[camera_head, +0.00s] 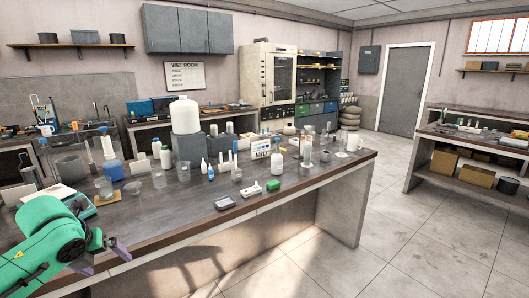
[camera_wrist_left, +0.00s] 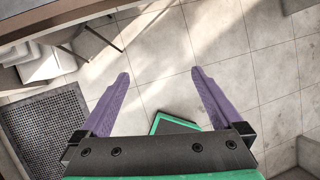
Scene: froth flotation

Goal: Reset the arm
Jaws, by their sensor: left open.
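My left arm is green and comes in at the lower left of the head view. Its gripper (camera_head: 103,256) has purple fingers and is at the front edge of the long workbench (camera_head: 215,232). In the left wrist view the two purple fingers of the gripper (camera_wrist_left: 160,76) are wide apart. Only bare floor tiles show between their tips, so the gripper is empty. My right arm and gripper are in neither view.
Open tiled floor (camera_head: 420,240) lies to the right. A dark floor grating (camera_wrist_left: 45,130) shows in the wrist view.

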